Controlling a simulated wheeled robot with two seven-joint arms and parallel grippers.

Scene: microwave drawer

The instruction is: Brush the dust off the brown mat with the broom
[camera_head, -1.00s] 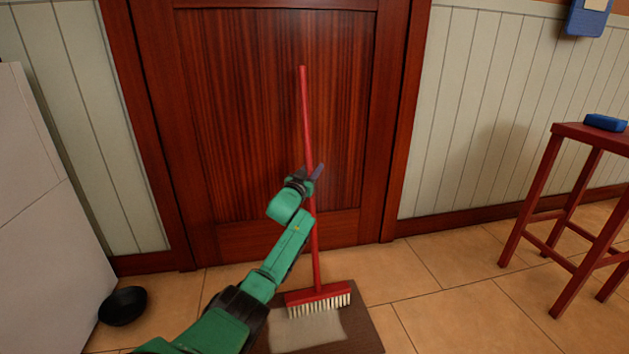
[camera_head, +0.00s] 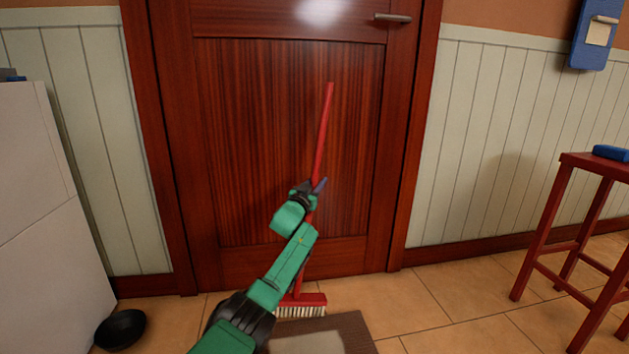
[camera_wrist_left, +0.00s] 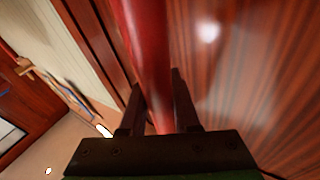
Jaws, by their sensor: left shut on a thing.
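The red broom (camera_head: 322,135) stands tilted in front of the door, its handle top leaning right in the head view. Its red head with pale bristles (camera_head: 301,311) is at the far edge of the brown mat (camera_head: 352,323). A pale dust patch (camera_head: 318,343) lies on the mat, partly cut off by the frame's lower edge. My left gripper (camera_head: 318,187) is shut on the broom handle around its middle. In the left wrist view the handle (camera_wrist_left: 150,60) runs between the two fingers (camera_wrist_left: 155,108). My right gripper is not in view.
A wooden door (camera_head: 290,150) stands close behind the broom. A black bowl (camera_head: 120,330) is on the floor at left beside a white cabinet (camera_head: 45,220). A red stool (camera_head: 590,165) with a blue object on top stands at right. The tiled floor between is clear.

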